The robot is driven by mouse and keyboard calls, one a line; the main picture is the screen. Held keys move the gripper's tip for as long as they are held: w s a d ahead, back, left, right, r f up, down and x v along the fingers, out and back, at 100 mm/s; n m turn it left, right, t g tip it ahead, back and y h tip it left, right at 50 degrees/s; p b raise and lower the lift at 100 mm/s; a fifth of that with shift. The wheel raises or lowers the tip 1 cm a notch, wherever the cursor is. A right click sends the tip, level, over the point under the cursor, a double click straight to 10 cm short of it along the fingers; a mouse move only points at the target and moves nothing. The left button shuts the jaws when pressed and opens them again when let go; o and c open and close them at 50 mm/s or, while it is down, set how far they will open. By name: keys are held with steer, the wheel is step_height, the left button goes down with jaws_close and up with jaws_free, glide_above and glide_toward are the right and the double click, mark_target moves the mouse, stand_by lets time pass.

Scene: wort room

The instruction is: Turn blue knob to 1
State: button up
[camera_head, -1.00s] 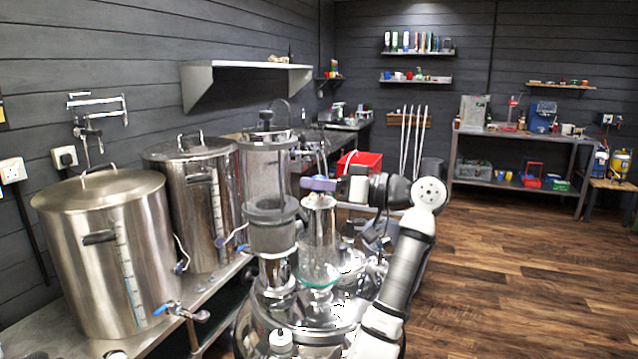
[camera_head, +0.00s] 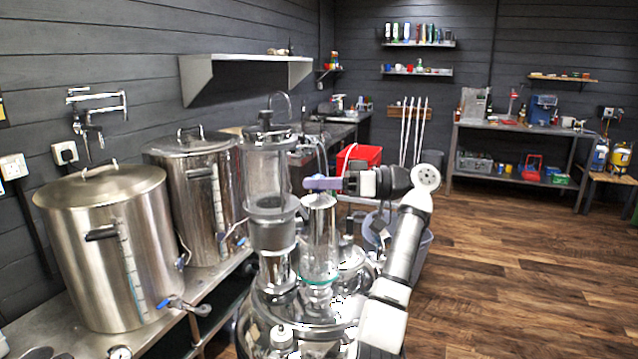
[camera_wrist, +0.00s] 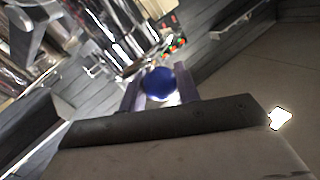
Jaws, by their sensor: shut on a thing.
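The blue knob (camera_wrist: 158,82) is round and sits between the two fingers of my gripper (camera_wrist: 157,92) in the wrist view, with a finger on each side of it. My gripper is shut on it. In the head view my gripper (camera_head: 322,183) shows as a purple-grey tip at the end of the arm, level with the top of a glass cylinder. The knob cannot be made out in the head view. No marks or numbers on the knob can be read.
A tall glass column (camera_head: 268,175) and a glass cylinder (camera_head: 319,238) stand close to my gripper. Two steel kettles (camera_head: 110,255) stand on the bench at left. A red bin (camera_head: 358,158) is behind the arm. The wooden floor (camera_head: 500,270) at right is clear.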

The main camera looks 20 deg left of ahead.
steer(key=o, duration=0.9)
steer(key=shift+a, duration=0.1)
steer(key=shift+o, duration=0.2)
steer(key=b+v, duration=0.3)
steer(key=v, duration=1.1)
steer(key=shift+a, duration=0.1)
